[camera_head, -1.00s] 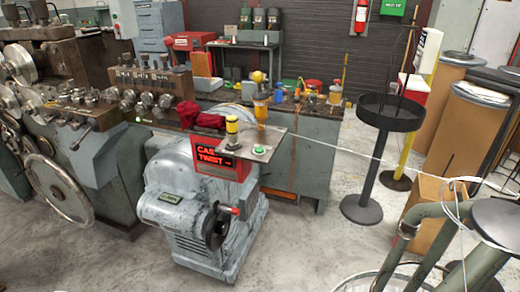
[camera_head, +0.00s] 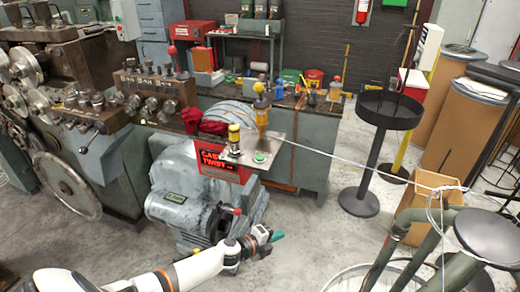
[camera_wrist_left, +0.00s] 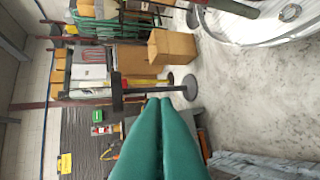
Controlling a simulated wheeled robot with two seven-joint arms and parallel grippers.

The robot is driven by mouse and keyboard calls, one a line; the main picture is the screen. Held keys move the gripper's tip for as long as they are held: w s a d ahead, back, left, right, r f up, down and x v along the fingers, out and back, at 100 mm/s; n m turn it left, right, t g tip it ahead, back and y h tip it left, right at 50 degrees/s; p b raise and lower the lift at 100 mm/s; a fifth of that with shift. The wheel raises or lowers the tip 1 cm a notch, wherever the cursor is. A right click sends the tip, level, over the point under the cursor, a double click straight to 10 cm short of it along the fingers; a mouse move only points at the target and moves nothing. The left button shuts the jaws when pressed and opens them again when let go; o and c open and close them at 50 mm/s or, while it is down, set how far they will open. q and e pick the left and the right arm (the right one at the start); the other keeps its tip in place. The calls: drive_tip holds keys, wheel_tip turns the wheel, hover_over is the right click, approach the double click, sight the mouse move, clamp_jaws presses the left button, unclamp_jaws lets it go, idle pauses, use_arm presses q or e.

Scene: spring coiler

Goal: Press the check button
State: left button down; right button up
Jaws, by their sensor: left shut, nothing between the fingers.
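My left gripper (camera_head: 277,236) is in front of and below the panel, apart from the button, over the floor at the machine's front right. Its green fingers are shut with nothing between them, and they fill the lower middle of the left wrist view (camera_wrist_left: 160,125). The button cannot be made out in that view. My right gripper is not in view.
A wire (camera_head: 360,163) runs from the panel to the right. A black round stand (camera_head: 389,110) and a cardboard box (camera_head: 430,195) are on the right.

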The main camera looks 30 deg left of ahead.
use_arm(q)
drive_tip(key=w+d+r+m+h+p, duration=0.25)
drive_tip(key=r+m, duration=0.35)
drive_tip(key=r, duration=0.7)
wheel_tip(320, 180, up, 26)
drive_tip(key=m+g+y+p, duration=0.4)
drive_tip(key=m+y+p, duration=0.2)
drive_tip(key=m, duration=1.4)
hover_over(260, 158)
drive_tip(key=s, duration=0.1)
drive_tip(key=shift+a+h, duration=0.2)
drive_tip(key=shift+h, duration=0.05)
drive_tip(key=shift+f, duration=0.15)
wheel_tip(260, 158, down, 8)
drive_tip(key=b, duration=0.5)
drive_tip(key=shift+f+b, duration=0.4)
drive_tip(key=shift+b, duration=0.15)
